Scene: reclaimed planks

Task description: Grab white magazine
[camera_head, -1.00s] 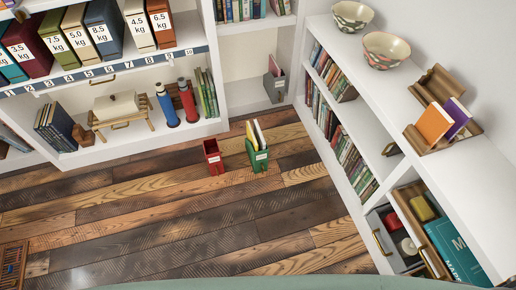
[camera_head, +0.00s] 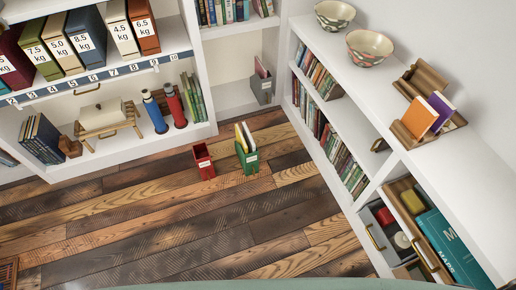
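A green magazine holder (camera_head: 250,163) stands upright on the plank floor near the far shelves. A yellow item and a pale, whitish item (camera_head: 241,139) stand side by side in it; the pale one may be the white magazine. A red holder (camera_head: 204,165) stands just left of it, apart from it, and looks empty. A grey holder (camera_head: 262,88) with a reddish item sits on the low shelf behind. Neither of my grippers shows in the head view.
White shelves with weighted binders (camera_head: 85,38) and books (camera_head: 40,139) stand at the left and back. A long white bookcase (camera_head: 358,100) runs along the right, with bowls (camera_head: 370,48) on top and an open drawer (camera_head: 382,236). The plank floor (camera_head: 170,225) between is clear.

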